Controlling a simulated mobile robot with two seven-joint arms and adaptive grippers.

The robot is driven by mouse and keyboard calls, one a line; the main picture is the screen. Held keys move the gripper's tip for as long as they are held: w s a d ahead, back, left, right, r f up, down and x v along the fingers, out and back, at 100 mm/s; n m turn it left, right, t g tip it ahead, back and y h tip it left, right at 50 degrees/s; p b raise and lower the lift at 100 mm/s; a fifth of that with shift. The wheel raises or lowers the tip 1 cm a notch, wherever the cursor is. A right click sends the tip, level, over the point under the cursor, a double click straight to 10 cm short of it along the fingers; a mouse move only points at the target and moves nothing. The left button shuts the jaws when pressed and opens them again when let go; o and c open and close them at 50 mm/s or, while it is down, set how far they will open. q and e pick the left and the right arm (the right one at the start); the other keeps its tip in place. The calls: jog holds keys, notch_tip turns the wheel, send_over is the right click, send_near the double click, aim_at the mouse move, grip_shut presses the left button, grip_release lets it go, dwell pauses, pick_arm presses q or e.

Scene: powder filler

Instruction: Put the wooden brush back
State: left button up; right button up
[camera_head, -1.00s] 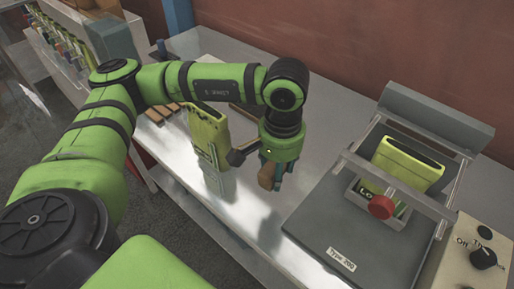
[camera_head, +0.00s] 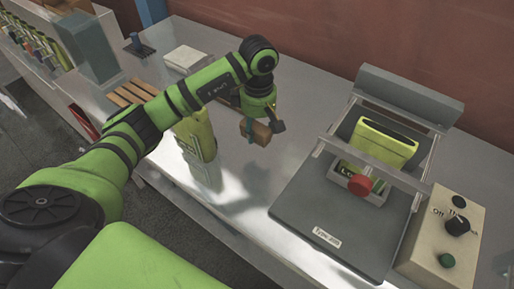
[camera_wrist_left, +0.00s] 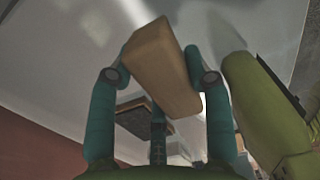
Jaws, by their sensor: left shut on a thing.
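A dark flat object with a brown edge (camera_head: 229,99) lies on the table behind the gripper, partly hidden by my arm. What looks like the same object shows beyond the fingers in the wrist view (camera_wrist_left: 134,116). My right gripper is not in view.
A yellow-green container (camera_head: 196,136) stands left of the gripper; it is close at right in the wrist view (camera_wrist_left: 258,105). Wooden slats (camera_head: 131,93) and a white pad (camera_head: 187,58) lie behind. The grey filler machine (camera_head: 340,215) stands at right. The table's front middle is clear.

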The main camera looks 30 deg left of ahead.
aim_at(258, 154)
pick_arm(q)
notch_tip(258, 154, down, 7)
jog(key=shift+r+p, duration=0.1)
jog(key=shift+p, duration=1)
jog(key=shift+f, duration=0.35)
jog(key=shift+w+f, duration=0.1)
pick_arm(e)
jog(key=r, duration=0.1)
jog(key=s+r, duration=0.1)
jog(key=shift+d+r, duration=0.1)
jog(key=shift+r, duration=0.3)
pick_arm(q)
jog(key=shift+f, duration=0.15)
jog(key=o, duration=1)
pick_arm(e)
jog(key=shift+f, duration=0.2)
jog(key=shift+r, duration=0.1)
